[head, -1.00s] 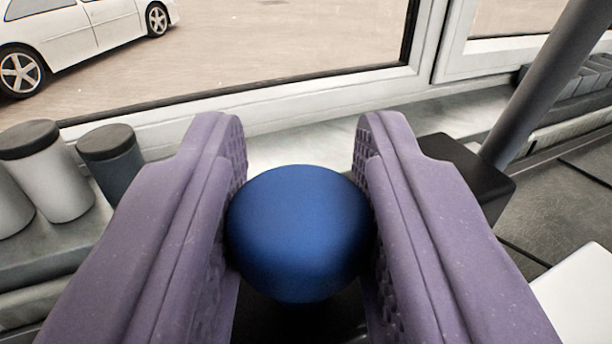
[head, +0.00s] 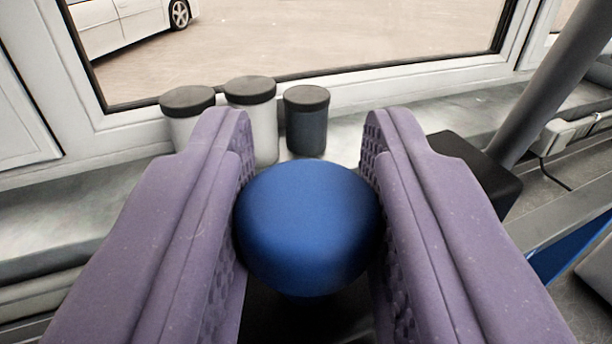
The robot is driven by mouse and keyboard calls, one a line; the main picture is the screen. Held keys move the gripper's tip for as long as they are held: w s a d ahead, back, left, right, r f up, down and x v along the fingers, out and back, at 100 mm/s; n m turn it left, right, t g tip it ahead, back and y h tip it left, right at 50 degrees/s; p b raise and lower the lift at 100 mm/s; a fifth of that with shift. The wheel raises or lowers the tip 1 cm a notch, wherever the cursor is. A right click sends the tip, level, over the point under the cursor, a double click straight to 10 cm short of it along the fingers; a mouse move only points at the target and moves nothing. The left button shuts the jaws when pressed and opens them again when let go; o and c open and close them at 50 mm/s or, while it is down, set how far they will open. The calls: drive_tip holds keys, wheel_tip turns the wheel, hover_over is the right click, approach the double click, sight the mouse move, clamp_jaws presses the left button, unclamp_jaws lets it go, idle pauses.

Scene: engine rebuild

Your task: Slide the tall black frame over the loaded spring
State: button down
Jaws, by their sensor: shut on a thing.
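My gripper (head: 308,215) has two purple padded fingers, one on each side of a rounded blue knob (head: 308,228). It is shut on the knob, and both pads touch its sides. A dark part shows below the knob, but I cannot tell its shape or whether it belongs to the tall black frame. A black block (head: 475,172) with a thick grey post (head: 560,80) rising from it is partly hidden behind the right finger. I cannot tell whether these join the knob. I cannot make out the loaded spring.
Two pale jars (head: 188,118) (head: 255,115) and a dark grey jar (head: 306,125) with dark lids stand on the ledge (head: 60,215) below a window. A white car (head: 125,22) is outside. A blue edge (head: 570,245) shows at the right.

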drive_tip(key=shift+s+a+r, duration=0.15)
drive_tip(key=shift+a, duration=0.4)
drive_tip(key=shift+s+a+r, duration=0.15)
drive_tip(key=shift+a, duration=0.4)
drive_tip(key=c, duration=0.9)
unclamp_jaws()
drive_tip(key=shift+o, duration=0.2)
drive_tip(key=shift+f, duration=0.1)
drive_tip(key=shift+s+p, duration=0.3)
drive_tip(key=s, duration=0.7)
drive_tip(key=shift+a, duration=0.25)
